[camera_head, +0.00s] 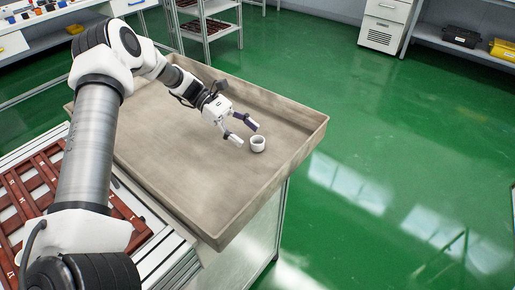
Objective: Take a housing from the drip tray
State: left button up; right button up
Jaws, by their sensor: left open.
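The drip tray (177,191) is a wide grey-beige tray with low raised walls on a metal stand. A small white, round housing (258,145) with a dark open top stands upright in the tray, toward its right side. My left gripper (248,133) reaches over the tray from the left. It is open, with its two fingers pointing at the housing and their tips just short of it. The gripper looks empty. My right gripper does not show.
A conveyor-like bench with reddish-brown slotted trays (38,190) lies left of the drip tray. Metal shelving (208,25) stands behind it. The green floor (400,150) to the right is clear. A white cabinet (384,22) and a shelf with a yellow bin (503,49) are farther back.

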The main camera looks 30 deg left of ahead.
aim_at(257, 141)
pick_arm(q)
jog(key=x, duration=0.4)
jog(key=shift+w+d, duration=0.25)
jog(key=shift+d, duration=0.05)
jog(key=c, duration=0.9)
jog(key=shift+a, duration=0.1)
